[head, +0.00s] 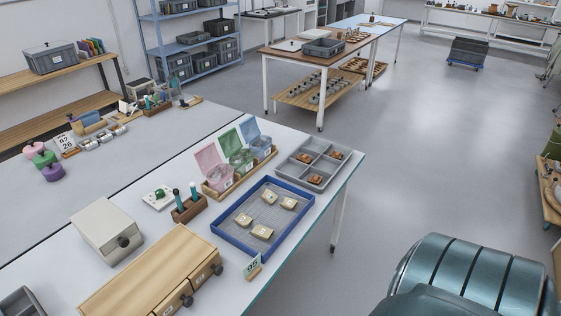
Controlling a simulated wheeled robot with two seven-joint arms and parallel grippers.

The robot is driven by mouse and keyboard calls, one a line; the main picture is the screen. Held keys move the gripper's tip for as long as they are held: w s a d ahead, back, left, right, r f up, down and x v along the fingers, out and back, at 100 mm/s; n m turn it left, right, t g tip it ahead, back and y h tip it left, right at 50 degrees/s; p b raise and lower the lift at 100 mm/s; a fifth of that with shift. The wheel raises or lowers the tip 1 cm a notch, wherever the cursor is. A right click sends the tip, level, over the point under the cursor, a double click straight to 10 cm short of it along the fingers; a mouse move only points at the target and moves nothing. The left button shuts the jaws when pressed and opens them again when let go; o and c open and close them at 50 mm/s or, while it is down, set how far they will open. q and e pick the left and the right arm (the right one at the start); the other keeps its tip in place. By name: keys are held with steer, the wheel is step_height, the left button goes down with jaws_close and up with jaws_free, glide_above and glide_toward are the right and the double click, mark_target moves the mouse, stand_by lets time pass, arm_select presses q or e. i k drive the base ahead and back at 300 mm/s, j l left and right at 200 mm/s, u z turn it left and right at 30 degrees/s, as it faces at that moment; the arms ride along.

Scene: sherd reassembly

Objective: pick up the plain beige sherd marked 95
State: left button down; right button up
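Several plain beige sherds lie apart on the mesh floor of a blue-rimmed tray (226,238): one at the left (244,220), one at the back (268,202), one at the right (289,203) and one at the front (262,232). Small dark marks show on them, but they are too small to read, so I cannot tell which is marked 95. A small card reading 95 (253,267) stands at the tray's front corner. Neither of my grippers is in view.
A grey compartment tray (318,181) with orange-brown sherds stands behind the blue tray. Lidded boxes (240,158), a tool holder (188,211), a wooden drawer unit (150,275) and a light grey box (105,225) stand to the left. The table's right edge is close to the tray.

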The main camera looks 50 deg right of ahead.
mark_target(268, 195)
steer(key=l+z, duration=0.25)
steer(key=z, duration=0.15)
steer(key=i+l+z, duration=0.15)
steer(key=z, duration=0.2)
steer(key=i+l+z, duration=0.15)
steer(key=z, duration=0.25)
steer(key=l, duration=0.05)
